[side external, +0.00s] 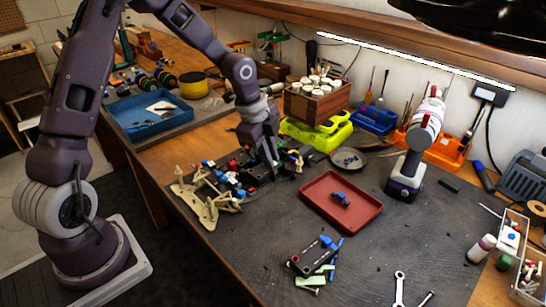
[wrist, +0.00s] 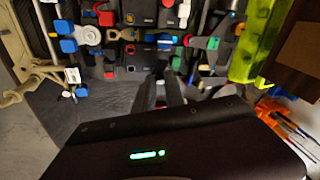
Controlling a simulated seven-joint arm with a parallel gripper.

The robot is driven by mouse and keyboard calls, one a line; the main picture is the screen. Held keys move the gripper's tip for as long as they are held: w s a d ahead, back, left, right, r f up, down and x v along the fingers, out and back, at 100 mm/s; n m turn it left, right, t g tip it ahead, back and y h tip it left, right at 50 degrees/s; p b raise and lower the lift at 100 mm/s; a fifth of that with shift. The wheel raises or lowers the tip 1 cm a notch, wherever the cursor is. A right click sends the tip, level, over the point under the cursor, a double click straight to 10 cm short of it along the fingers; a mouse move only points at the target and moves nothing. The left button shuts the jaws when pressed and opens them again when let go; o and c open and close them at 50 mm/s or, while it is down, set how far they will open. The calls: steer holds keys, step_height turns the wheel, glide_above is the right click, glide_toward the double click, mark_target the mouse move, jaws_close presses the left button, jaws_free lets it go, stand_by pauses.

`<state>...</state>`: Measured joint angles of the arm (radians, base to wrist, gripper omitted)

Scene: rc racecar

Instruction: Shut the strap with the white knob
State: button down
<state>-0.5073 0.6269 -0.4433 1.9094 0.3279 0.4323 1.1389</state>
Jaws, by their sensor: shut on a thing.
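The RC car (side external: 250,172) sits on the dark bench mat, with black, blue and red parts on its chassis; it also shows along the top of the wrist view (wrist: 140,50). My gripper (side external: 270,158) reaches down into the car's right part. In the wrist view my gripper (wrist: 164,84) has its dark fingers close together, with a small pale piece (wrist: 161,88) between them. This looks like the white knob, but most of it is hidden by the fingers. The strap's own shape and position cannot be made out.
A red tray (side external: 318,210) holding a small blue and dark part lies right of the car. A bright green car body (side external: 325,132) stands behind, near a wooden box of white jars (side external: 318,95). Loose parts (side external: 316,258) lie in front. The mat's front middle is mostly clear.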

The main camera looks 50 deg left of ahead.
steer(key=shift+a+f+h, duration=0.15)
steer(key=shift+a+h, duration=0.35)
steer(key=shift+h, duration=0.5)
steer(key=c, duration=1.4)
jaws_free()
steer(key=v, duration=0.7)
steer(key=shift+a, duration=0.1)
